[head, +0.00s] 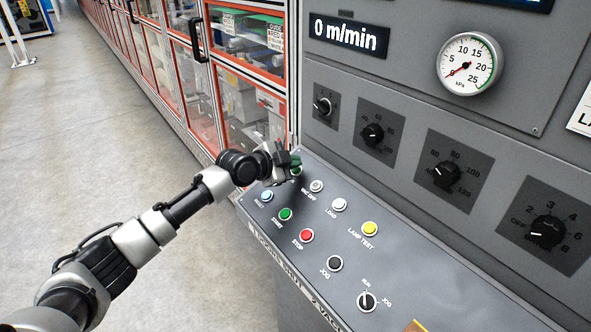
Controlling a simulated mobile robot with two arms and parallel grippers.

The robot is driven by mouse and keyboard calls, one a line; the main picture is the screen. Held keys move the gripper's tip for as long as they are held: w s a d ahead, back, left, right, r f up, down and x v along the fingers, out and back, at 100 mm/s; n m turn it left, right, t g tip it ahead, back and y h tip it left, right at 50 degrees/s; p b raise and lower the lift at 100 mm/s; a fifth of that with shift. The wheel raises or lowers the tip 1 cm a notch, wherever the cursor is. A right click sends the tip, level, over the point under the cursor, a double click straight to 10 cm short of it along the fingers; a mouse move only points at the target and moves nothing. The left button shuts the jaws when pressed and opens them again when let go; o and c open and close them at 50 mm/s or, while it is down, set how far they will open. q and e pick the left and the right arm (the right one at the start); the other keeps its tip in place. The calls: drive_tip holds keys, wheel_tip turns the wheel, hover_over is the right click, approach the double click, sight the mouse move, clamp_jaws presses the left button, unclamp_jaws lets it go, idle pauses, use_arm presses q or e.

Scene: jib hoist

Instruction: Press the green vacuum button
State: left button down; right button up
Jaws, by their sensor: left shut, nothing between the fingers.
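The green vacuum button (297,171) sits at the far left end of the upper row on the sloping grey control panel (262,228). My left gripper covers much of it, and its label is hidden. My left gripper (291,161) is shut and empty, with its fingertips right at this button. I cannot tell whether they touch it or how far it is pressed. The vacuum gauge (469,64) in kPa has its red needle at the low end, lower left. My right gripper is not in view.
A grey VAC OFF button (316,186) is close to the right of my fingertips. A green START button (286,214), a blue button (266,196) and a red STOP button (306,236) are in the lower row. Red-framed clear guards (245,60) stand behind.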

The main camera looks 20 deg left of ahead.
use_arm(q)
drive_tip(key=shift+w+d+f+b, duration=0.1)
drive_tip(key=shift+f+b, duration=0.3)
drive_tip(key=shift+b, duration=0.05)
idle(0.3)
drive_tip(key=shift+r, duration=0.15)
drive_tip(key=shift+s+a+r+p, duration=0.25)
drive_tip(key=shift+r+p, duration=0.35)
drive_tip(key=shift+r, duration=0.05)
drive_tip(key=shift+r, duration=0.1)
drive_tip(key=r+p, duration=0.1)
drive_tip(key=s+r+p, duration=0.1)
drive_tip(key=r, duration=0.1)
drive_tip(key=a+r+p, duration=0.1)
drive_tip(key=shift+s+a+r+p, duration=0.1)
drive_tip(key=shift+s+r+p, duration=0.15)
drive_tip(key=shift+s+p, duration=0.05)
drive_tip(key=shift+f, duration=0.1)
idle(0.8)
